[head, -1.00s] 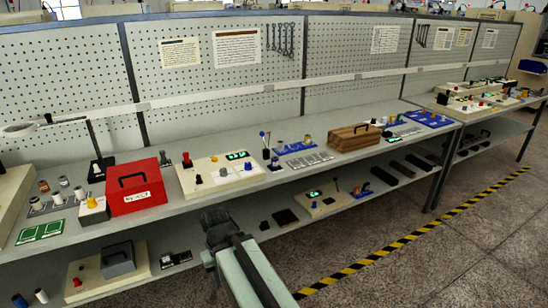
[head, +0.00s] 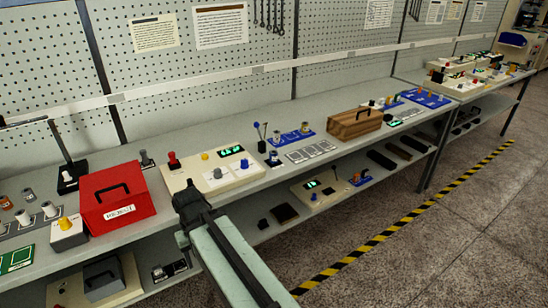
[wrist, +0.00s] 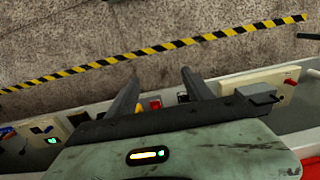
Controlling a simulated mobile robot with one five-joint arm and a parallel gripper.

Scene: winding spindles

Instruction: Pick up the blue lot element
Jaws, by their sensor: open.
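Several blue things are in the head view, and I cannot tell which is the blue lot element. A blue tray (head: 292,138) with small cylinders on it lies on the bench top. A blue knob (head: 244,164) stands on a cream control panel (head: 196,182). A small blue piece (head: 361,178) is on the lower shelf. My gripper (head: 186,196) is in front of the bench edge, near the cream panel's left end. In the wrist view my gripper (wrist: 158,82) has its two dark fingers apart, with nothing seen between them.
A red box (head: 117,213) with a handle stands left of the cream panel, and a brown wooden case (head: 354,123) stands farther right. The lower shelf holds another panel (head: 320,188) and dark blocks. A yellow-black floor stripe (head: 400,218) runs along the open floor.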

